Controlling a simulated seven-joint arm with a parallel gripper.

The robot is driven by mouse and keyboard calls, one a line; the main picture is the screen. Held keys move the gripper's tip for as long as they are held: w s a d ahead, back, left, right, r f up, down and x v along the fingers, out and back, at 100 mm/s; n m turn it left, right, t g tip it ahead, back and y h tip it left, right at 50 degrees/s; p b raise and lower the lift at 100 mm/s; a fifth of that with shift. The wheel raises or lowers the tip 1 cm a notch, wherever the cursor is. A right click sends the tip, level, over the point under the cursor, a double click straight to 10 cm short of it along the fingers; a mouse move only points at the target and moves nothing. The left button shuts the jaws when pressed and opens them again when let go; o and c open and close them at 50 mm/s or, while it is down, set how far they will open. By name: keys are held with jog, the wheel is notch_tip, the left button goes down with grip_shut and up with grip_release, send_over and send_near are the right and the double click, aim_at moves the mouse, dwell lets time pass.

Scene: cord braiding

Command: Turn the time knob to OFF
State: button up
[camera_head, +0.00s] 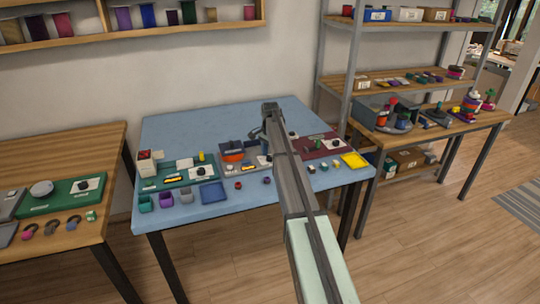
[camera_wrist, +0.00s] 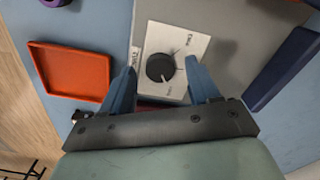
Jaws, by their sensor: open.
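In the wrist view, the round black knob (camera_wrist: 160,68) sits on a white label plate (camera_wrist: 190,44) fixed to a grey panel (camera_wrist: 228,22). A pale pointer line on the knob runs toward the lower right. Small print surrounds the knob, but I cannot read it well enough to tell the OFF mark. My gripper (camera_wrist: 161,72) is open, with one blue finger on each side of the knob and visible gaps between. I cannot tell how far above it the fingertips are. In the head view my arm covers this knob.
An orange tray (camera_wrist: 77,70) lies left of the panel and a dark blue block (camera_wrist: 284,68) lies to its right in the wrist view.

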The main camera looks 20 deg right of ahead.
jog(key=shift+f, duration=0.3)
jog(key=shift+c, duration=0.2)
jog(key=c, duration=1)
